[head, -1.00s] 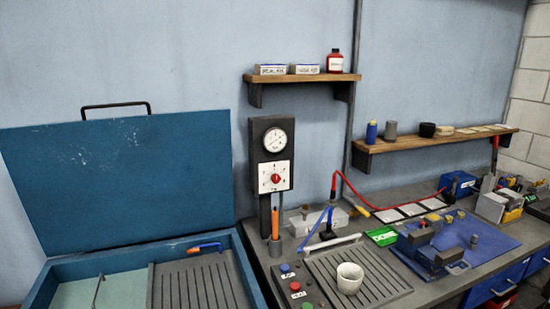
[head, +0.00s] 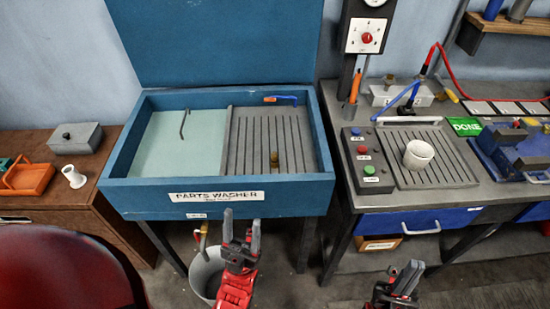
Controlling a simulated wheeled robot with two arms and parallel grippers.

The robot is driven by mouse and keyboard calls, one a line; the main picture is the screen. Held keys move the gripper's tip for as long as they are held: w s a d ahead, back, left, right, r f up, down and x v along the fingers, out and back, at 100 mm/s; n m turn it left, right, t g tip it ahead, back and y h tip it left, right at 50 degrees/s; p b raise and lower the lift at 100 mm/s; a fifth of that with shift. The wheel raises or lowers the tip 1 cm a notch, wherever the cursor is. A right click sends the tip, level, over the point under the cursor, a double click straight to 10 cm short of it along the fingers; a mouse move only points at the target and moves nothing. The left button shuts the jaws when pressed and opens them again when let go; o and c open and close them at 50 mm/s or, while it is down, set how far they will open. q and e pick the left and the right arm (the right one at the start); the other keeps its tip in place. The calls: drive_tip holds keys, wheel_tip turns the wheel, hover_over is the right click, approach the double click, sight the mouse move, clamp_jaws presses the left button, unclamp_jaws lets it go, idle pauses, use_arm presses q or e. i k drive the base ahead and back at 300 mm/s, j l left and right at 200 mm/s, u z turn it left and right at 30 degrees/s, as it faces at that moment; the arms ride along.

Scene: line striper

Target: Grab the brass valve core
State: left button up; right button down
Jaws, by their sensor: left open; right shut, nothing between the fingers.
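A small upright brass piece (head: 274,160), which looks like the valve core, stands on the slatted rack inside the blue parts washer (head: 250,193), near its front wall. My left gripper (head: 242,226) is open and empty, in front of the washer and lower in the picture than the brass piece, apart from it. My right gripper (head: 404,278) is shut and empty, low in the picture in front of the right-hand bench. Another small brass-coloured piece (head: 532,124) shows at the right edge by the blue vise; I cannot tell what it is.
The washer's front wall stands between my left gripper and the rack. A grey bucket (head: 207,272) is under the washer. A white cup (head: 418,154) stands on the bench's grooved tray, beside a button box (head: 367,160). A red rounded object (head: 65,270) fills the lower left.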

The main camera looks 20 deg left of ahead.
sight(274, 160)
drive_tip(key=j, duration=0.95)
drive_tip(key=i+j+z, duration=0.1)
drive_tip(key=j, duration=0.8)
